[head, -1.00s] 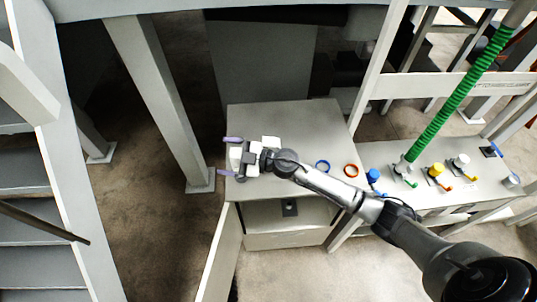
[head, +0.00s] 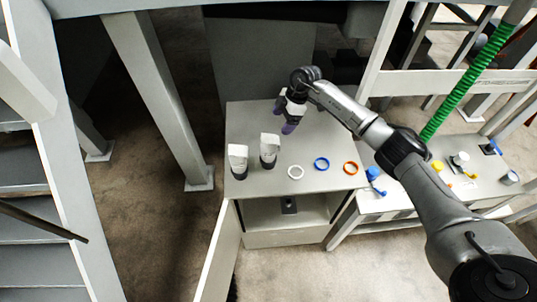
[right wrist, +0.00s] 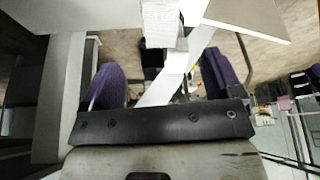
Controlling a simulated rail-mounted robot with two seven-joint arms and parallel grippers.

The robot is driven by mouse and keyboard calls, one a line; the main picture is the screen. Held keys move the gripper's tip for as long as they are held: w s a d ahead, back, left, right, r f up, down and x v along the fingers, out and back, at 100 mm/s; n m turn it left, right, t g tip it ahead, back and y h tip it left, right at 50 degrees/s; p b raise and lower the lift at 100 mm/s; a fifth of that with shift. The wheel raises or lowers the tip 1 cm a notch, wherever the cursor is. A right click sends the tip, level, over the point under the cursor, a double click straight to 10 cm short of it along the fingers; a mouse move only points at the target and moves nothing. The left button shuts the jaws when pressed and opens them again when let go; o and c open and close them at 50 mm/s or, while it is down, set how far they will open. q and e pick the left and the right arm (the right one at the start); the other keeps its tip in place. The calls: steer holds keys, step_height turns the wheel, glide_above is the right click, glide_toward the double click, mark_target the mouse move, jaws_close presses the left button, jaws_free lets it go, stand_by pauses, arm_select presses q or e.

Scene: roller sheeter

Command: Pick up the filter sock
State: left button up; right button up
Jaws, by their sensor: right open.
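Two white upright pieces with dark bottoms stand on the grey cabinet top in the head view, one at the left (head: 238,157) and one to its right (head: 269,148). They look like filter socks, but I cannot tell which one is meant. My right gripper (head: 284,117) is open, behind and to the right of the nearer piece, apart from both. In the right wrist view, its purple fingers (right wrist: 162,85) are spread. A white ribbed shape (right wrist: 162,25) shows beyond them; I cannot tell what it is. My left gripper is not in view.
White (head: 295,172), blue (head: 321,164) and orange (head: 350,168) rings lie on the cabinet top (head: 255,186). A post (head: 160,100) stands at the left.

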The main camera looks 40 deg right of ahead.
mark_target(270, 139)
steer(key=b+x, duration=0.4)
steer(key=x, duration=0.2)
steer(key=shift+b+x, duration=0.95)
steer(key=b+x, duration=0.4)
steer(key=shift+a, duration=0.2)
steer(key=shift+c, duration=0.4)
steer(key=c, duration=1.3)
steer(key=shift+c, duration=0.2)
steer(key=shift+r, duration=0.1)
